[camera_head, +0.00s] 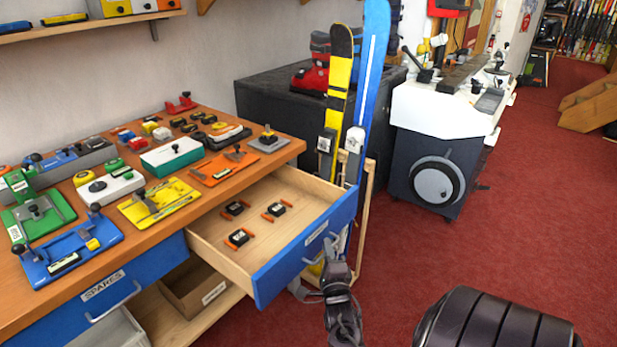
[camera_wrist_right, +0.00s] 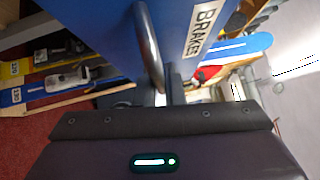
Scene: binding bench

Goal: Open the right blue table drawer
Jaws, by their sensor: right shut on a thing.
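The right blue table drawer (camera_head: 300,255) stands pulled out from the wooden table, its pale inside showing. Several small black parts with orange ends (camera_head: 240,238) lie in it. My right gripper (camera_head: 330,268) is at the metal handle on the drawer's front, shut on it. The exact finger contact is partly hidden. My left gripper is not in view.
The left drawer (camera_head: 70,318), labelled SPARES, is shut. The tabletop (camera_head: 110,218) carries several coloured fixtures and small parts. Blue and yellow skis (camera_head: 372,70) stand upright just behind the open drawer's right end.

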